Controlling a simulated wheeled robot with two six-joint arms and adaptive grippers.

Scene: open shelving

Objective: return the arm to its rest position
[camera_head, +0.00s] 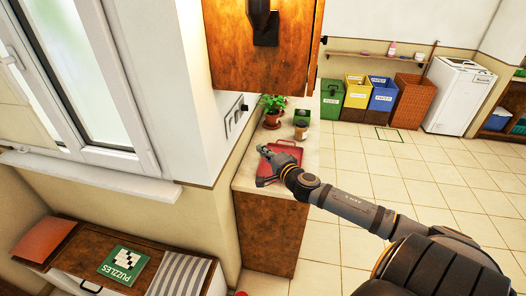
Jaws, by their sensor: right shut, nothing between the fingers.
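My right arm comes in from the lower right and reaches left over the counter. My right gripper (265,150) is at its end, shut and empty, just above the near edge of a red tray or board (287,148) on the counter (248,176). I cannot tell whether it touches the red item. My left gripper does not show.
A potted plant (272,104) and small items stand on the counter behind the gripper. A wooden cabinet (240,60) hangs above. A low unit at left holds a green puzzles book (123,264). Bins (383,96) line the back wall. The tiled floor (440,185) is clear.

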